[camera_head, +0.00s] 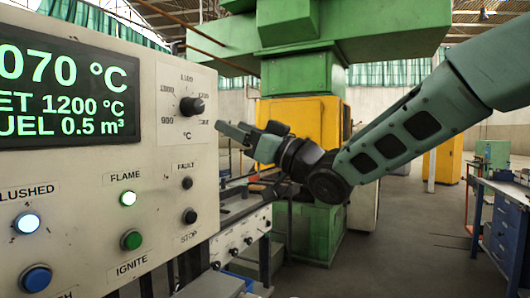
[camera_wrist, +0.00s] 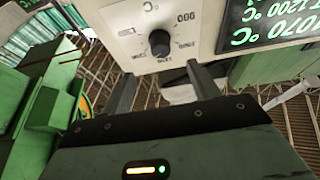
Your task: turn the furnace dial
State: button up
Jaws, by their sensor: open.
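The furnace dial (camera_head: 192,106) is a black round knob on the cream control panel, inside a printed temperature scale in °C. It also shows in the wrist view (camera_wrist: 160,43), upside down and ahead of the fingers. My gripper (camera_head: 232,129) is to the right of the dial and slightly lower, off the panel. In the wrist view its two fingers (camera_wrist: 162,72) are spread apart with nothing between them, and the dial lies beyond their tips, roughly centred. The fingers do not touch the dial. I cannot tell the knob's exact pointer setting.
A display (camera_head: 62,88) left of the dial shows "1200 °C" and "0.5 m³" in green. Below are lamps, the green ignite button (camera_head: 131,240), the black stop button (camera_head: 189,216) and a blue button (camera_head: 36,278). A blue workbench (camera_head: 497,215) stands far right; the floor between is open.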

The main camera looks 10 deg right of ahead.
jog(key=b+v, duration=0.1)
jog(key=v, duration=0.5)
jog(key=shift+s+d, duration=0.2)
jog(key=shift+d, duration=0.05)
jog(key=shift+f, duration=0.15)
